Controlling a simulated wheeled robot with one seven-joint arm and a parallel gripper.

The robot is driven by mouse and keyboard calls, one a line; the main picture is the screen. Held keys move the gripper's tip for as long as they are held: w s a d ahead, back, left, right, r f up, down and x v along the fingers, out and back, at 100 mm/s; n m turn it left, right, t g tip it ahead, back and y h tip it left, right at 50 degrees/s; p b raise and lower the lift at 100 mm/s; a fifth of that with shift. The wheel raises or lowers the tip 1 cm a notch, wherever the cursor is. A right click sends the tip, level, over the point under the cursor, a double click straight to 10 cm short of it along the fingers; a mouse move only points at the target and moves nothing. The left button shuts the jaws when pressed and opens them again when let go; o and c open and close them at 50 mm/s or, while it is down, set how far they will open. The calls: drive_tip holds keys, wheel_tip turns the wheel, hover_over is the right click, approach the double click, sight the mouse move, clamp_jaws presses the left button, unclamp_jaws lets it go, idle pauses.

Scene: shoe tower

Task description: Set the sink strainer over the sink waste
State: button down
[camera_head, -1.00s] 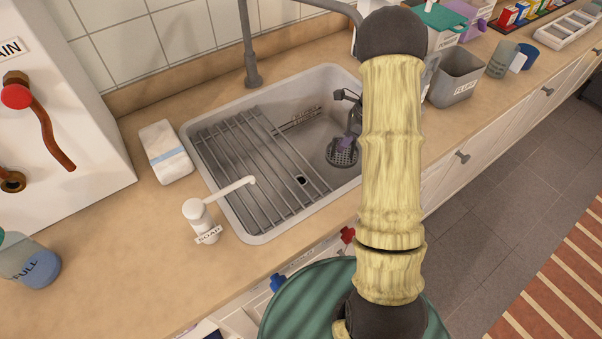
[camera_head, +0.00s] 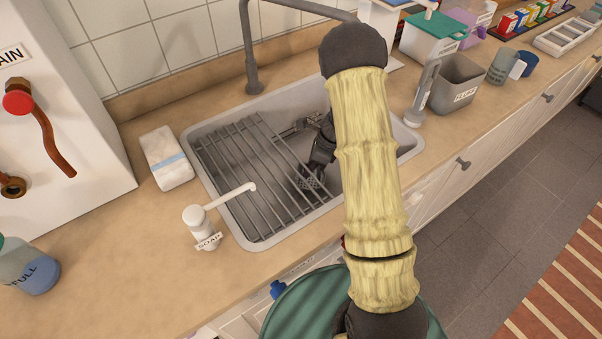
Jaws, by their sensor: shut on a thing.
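The sink strainer (camera_head: 307,182) is a dark, perforated round piece with a purple knob. It is in the sink basin (camera_head: 215,230), close to the right edge of the wire rack. My gripper (camera_head: 319,170) is shut on its knob from above, with the arm reaching down from the right. The strainer looks tilted, and I cannot tell whether it touches the basin floor. The sink waste is not visible now; the strainer and gripper cover the area where a dark opening showed earlier.
A wire rack (camera_head: 240,165) covers the left part of the basin. A white soap dispenser (camera_head: 200,225) stands at the front rim and a tap (camera_head: 252,80) behind. A grey bin (camera_head: 457,85) stands right.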

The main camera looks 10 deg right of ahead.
drive_tip(key=shift+s+a+f, duration=0.1)
drive_tip(key=shift+a+f, duration=0.35)
drive_tip(key=shift+a, duration=0.15)
drive_tip(key=shift+a+f, duration=0.4)
drive_tip(key=shift+a, duration=0.2)
drive_tip(key=shift+a+f, duration=0.1)
drive_tip(key=shift+f, duration=0.05)
drive_tip(key=shift+f, duration=0.15)
drive_tip(key=c, duration=1.5)
unclamp_jaws()
drive_tip(key=v, duration=0.7)
drive_tip(key=shift+r+p, duration=0.3)
drive_tip(key=shift+r, duration=0.1)
